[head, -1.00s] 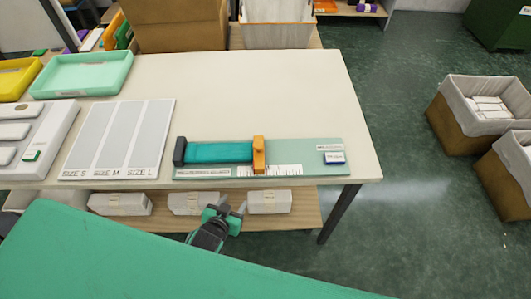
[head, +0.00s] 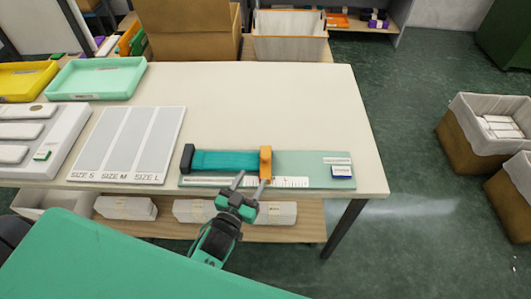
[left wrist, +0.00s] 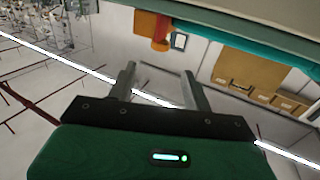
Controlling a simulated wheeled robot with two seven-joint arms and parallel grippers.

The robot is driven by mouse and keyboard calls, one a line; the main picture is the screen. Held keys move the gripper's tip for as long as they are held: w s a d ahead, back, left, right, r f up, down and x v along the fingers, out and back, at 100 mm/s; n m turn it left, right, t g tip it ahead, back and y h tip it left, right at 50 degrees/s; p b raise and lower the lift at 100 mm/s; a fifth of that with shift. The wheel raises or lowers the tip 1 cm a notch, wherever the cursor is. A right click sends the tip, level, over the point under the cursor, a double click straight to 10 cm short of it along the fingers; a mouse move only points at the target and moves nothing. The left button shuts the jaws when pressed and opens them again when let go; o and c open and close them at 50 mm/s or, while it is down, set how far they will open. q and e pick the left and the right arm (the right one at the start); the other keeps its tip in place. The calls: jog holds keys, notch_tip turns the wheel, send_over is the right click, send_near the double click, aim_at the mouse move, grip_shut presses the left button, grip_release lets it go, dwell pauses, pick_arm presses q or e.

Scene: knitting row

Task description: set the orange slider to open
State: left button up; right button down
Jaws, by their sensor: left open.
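The orange slider (head: 265,163) stands upright on a pale green board (head: 308,163) at the table's front edge, at the right end of a teal block (head: 225,160). A dark end stop (head: 187,158) is at the block's left end. The slider also shows at the top of the left wrist view (left wrist: 152,24). My left gripper (head: 250,183) is open and empty at the table's front edge, just in front of the slider. Its fingers overlap the board's front in the head view; I cannot tell whether they touch. My right gripper is not in view.
A SIZE S/M/L panel (head: 128,140) lies to the left. A mint tray (head: 97,78) is behind. The table's (head: 260,105) middle is clear.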

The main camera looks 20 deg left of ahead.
aim_at(264, 158)
pick_arm(q)
jog(key=w, duration=0.3)
jog(key=w+p, duration=0.1)
jog(key=w, duration=0.3)
jog(key=w+d+p, duration=0.1)
jog(key=w, duration=0.2)
jog(key=shift+w+d, duration=0.1)
jog(key=shift+w, duration=0.3)
jog(key=shift+c, duration=0.2)
grip_shut()
